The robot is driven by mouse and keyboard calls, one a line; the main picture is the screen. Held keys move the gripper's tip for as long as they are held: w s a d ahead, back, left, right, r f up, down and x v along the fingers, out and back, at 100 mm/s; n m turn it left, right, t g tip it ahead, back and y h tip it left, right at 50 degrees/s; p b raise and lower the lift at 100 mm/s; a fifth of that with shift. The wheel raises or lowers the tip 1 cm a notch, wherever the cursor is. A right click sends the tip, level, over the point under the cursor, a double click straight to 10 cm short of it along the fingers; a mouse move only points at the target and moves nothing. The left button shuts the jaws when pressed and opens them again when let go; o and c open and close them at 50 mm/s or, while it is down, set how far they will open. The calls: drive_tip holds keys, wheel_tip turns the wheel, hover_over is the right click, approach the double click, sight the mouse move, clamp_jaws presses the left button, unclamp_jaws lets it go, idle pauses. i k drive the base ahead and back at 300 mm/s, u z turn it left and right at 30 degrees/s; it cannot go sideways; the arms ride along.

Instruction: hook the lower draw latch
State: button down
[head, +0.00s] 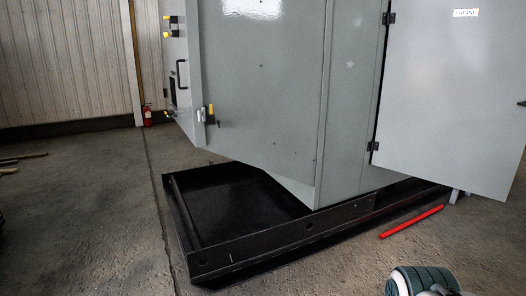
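A grey-green enclosure (262,95) stands over a black base frame (262,244). A draw latch with a yellow handle and grey metal body (202,115) sits low at the left edge of the large side panel. Another yellow-tipped latch (167,114) sits low on the narrow left face, and two yellow latch parts (171,26) sit higher there. I cannot tell whether any of them is hooked. My gripper is not in view; only a dark green and white part of my arm shows at the bottom right, well away from the latches.
A grey door (452,100) labelled "ENGINE" is at the right, on black hinges. A red bar (411,221) lies on the floor near the base frame. A red extinguisher (147,116) stands by the back wall.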

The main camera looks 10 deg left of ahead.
sight(202, 113)
drive_tip(key=i, duration=0.85)
drive_tip(key=u, duration=1.7)
drive_tip(key=i, duration=2.15)
drive_tip(key=z, duration=1.15)
